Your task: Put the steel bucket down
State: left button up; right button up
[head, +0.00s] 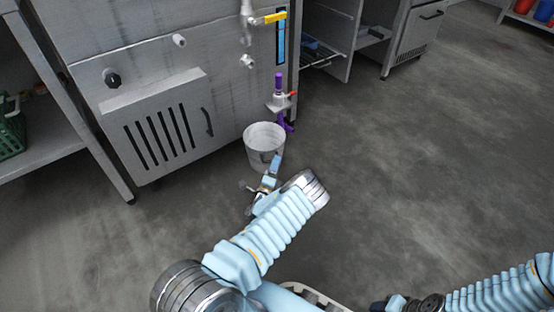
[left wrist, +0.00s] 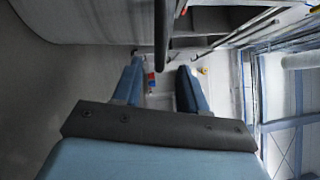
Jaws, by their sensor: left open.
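The steel bucket (head: 262,135) is a pale grey, open-topped pail in the head view, upright in front of the steel cabinet. It looks to be standing on the floor, though my gripper hides part of its lower front. My left gripper (head: 265,180) is at the bucket's near side, below its rim; I cannot tell whether it touches. In the left wrist view its two blue fingers (left wrist: 160,70) are apart with nothing clearly held between them. A dark bar (left wrist: 162,35) shows just beyond them; I cannot tell what it is. My right gripper (head: 388,304) is partly cut off at the bottom edge.
The steel cabinet (head: 155,85) with a slotted door stands behind the bucket. A purple-handled valve (head: 280,98) and a yellow-handled tap (head: 270,18) are on its right side. A shelf with a green crate (head: 10,130) is at left. The floor (head: 400,150) at right is clear.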

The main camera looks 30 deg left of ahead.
pick_arm(q)
jog(key=p+v, duration=0.1)
jog(key=v, duration=0.7)
jog(key=shift+s+d, duration=0.15)
jog(key=shift+s, duration=0.25)
jog(key=shift+f, duration=0.1)
dwell(0.9)
